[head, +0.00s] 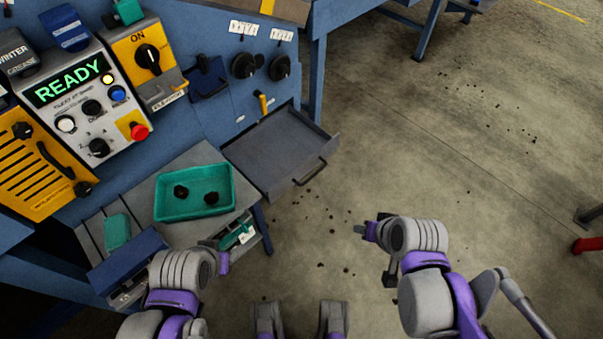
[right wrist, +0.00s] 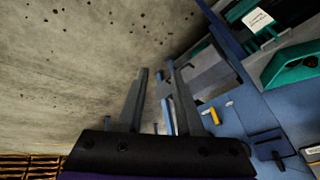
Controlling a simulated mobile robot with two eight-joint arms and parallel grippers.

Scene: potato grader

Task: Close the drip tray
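The drip tray (head: 268,152) is a shallow dark grey drawer. In the head view it sticks out of the blue machine, pulled open, with a dark handle (head: 311,173) on its front edge. It looks empty. My right gripper (head: 360,229) is below and right of the handle in the picture, apart from it. In the right wrist view its two fingers (right wrist: 157,72) stand apart with nothing between them. My left gripper (head: 224,262) is at the lower left, beside the side table; its fingers cannot be made out.
A side table (head: 160,237) holds a green bin (head: 165,212) with dark lumps in it. The control panel (head: 85,95) reads READY. A yellow lever (head: 263,103) sits just above the tray. A blue leg (head: 317,75) stands behind it. The floor to the right is open, with scattered dirt.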

